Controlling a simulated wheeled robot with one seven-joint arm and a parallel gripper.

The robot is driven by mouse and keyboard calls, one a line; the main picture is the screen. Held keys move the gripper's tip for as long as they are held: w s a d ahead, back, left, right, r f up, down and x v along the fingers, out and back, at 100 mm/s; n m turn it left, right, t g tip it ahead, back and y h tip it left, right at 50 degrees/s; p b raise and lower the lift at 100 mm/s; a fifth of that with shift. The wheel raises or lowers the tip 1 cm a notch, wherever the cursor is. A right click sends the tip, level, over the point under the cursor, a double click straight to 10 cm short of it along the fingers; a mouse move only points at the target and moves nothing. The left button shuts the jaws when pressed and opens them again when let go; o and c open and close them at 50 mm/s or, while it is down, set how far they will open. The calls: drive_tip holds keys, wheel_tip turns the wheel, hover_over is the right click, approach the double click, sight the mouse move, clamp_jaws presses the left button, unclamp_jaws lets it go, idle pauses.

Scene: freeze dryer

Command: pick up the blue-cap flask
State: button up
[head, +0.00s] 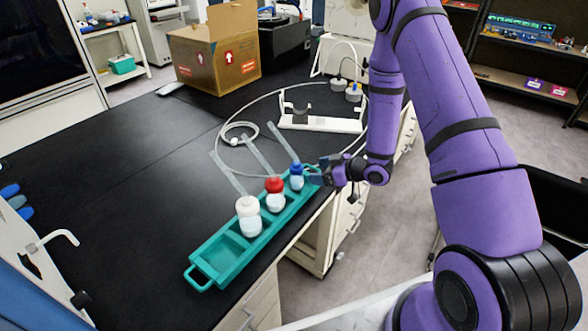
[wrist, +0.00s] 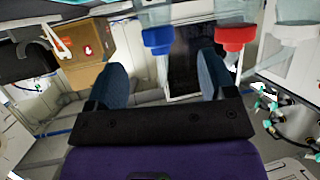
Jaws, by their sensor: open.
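The blue-cap flask (head: 297,183) stands in the far compartment of a teal tray (head: 232,275) on the black bench, with a clear tube slanting up to the left from its cap. My gripper (head: 312,175) is open, close to the right side of this flask; I cannot tell in the head view whether they touch. In the wrist view the blue cap (wrist: 158,38) shows between and beyond the two spread fingers of my gripper (wrist: 162,72), with nothing held.
The red-cap flask (head: 275,200) stands beside the blue one in the tray, then the white-cap flask (head: 249,222). The red cap also shows in the wrist view (wrist: 236,36). A cardboard box (head: 215,55) and a white stand (head: 320,123) are behind.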

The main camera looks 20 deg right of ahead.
sight(296, 170)
drive_tip(key=x, duration=0.9)
drive_tip(key=shift+w+d, duration=0.1)
drive_tip(key=shift+w, duration=0.1)
drive_tip(key=c, duration=1.3)
